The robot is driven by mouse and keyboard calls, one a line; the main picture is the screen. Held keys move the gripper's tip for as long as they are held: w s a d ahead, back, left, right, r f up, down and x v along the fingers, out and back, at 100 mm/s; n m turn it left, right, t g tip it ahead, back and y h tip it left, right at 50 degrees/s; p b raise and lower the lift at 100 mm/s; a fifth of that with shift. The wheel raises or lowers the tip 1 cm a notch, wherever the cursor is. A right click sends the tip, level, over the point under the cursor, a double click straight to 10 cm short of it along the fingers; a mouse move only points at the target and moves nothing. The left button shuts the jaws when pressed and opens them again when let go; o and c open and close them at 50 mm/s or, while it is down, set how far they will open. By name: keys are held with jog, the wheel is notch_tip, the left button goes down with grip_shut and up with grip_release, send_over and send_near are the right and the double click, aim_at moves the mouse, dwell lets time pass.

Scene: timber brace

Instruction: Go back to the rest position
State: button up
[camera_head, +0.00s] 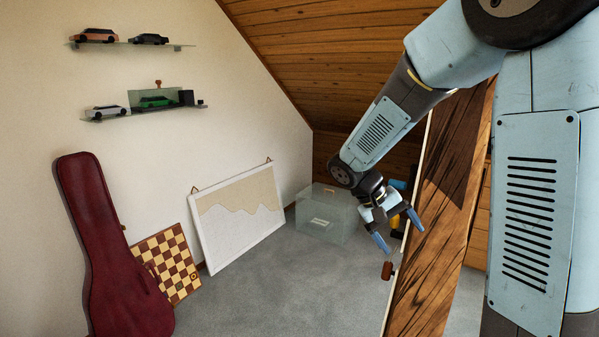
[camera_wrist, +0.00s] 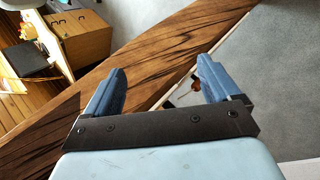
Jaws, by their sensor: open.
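My gripper (camera_head: 402,235) is open and empty, with its two blue fingers spread apart. In the head view it hangs at the end of my arm, just left of a dark-streaked timber board (camera_head: 440,215). In the wrist view the fingers (camera_wrist: 160,88) point away from the camera over the timber board (camera_wrist: 185,65), which runs diagonally from lower left to upper right. A small reddish-brown object (camera_head: 387,270) shows at the board's left edge, below the gripper. I cannot tell whether it touches the board. Part of the board is hidden behind my arm.
A clear box (camera_head: 325,215) stands on the carpet behind my gripper. A framed board (camera_head: 238,215), a chessboard (camera_head: 167,262) and a dark red guitar case (camera_head: 110,245) lean along the left wall. The sloping wood ceiling (camera_head: 330,50) is above. Grey carpet (camera_head: 285,295) is free in the middle.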

jog(key=s+r+t+y, duration=0.3)
jog(key=s+r, duration=0.3)
jog(key=s, duration=0.3)
jog(key=s+r+t+y, duration=0.3)
jog(key=s+r, duration=0.3)
jog(key=s, duration=0.3)
jog(key=shift+s+r+m+t+y, duration=0.2)
jog(key=shift+s+m+t+y, duration=0.2)
jog(key=shift+y, duration=0.2)
